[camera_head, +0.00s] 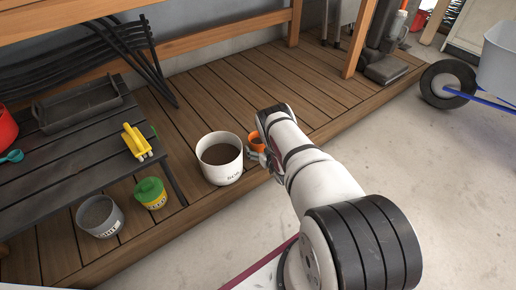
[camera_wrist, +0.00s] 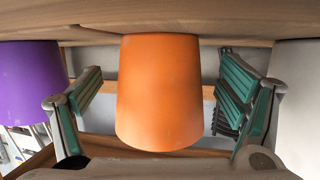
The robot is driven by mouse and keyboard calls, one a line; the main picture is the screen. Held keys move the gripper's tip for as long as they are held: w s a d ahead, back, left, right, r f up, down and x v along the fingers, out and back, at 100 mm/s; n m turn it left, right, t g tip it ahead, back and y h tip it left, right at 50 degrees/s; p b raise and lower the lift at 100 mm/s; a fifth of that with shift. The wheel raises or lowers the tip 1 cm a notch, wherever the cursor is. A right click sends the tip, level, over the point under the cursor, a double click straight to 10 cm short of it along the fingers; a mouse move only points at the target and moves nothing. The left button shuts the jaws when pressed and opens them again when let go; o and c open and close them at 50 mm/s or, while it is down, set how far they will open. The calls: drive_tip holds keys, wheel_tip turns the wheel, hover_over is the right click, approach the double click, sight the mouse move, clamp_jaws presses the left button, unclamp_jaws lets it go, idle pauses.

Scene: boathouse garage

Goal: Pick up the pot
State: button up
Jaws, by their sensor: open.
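An orange pot (camera_head: 256,141) stands on the wooden deck, partly hidden by my arm. In the wrist view the orange pot (camera_wrist: 160,92) fills the middle, tapering, and appears upside down with the deck above it. My gripper (camera_head: 262,158) is at the pot, low over the deck. In the wrist view my gripper (camera_wrist: 165,100) is open, with one green-padded finger on each side of the pot. A gap shows between the pot and each finger.
A white bucket (camera_head: 221,160) stands just left of the orange pot. A purple pot (camera_wrist: 30,85) is on the other side, seen in the wrist view.

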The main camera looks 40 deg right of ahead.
drive_tip(key=shift+w, duration=0.2)
drive_tip(key=c, duration=1.4)
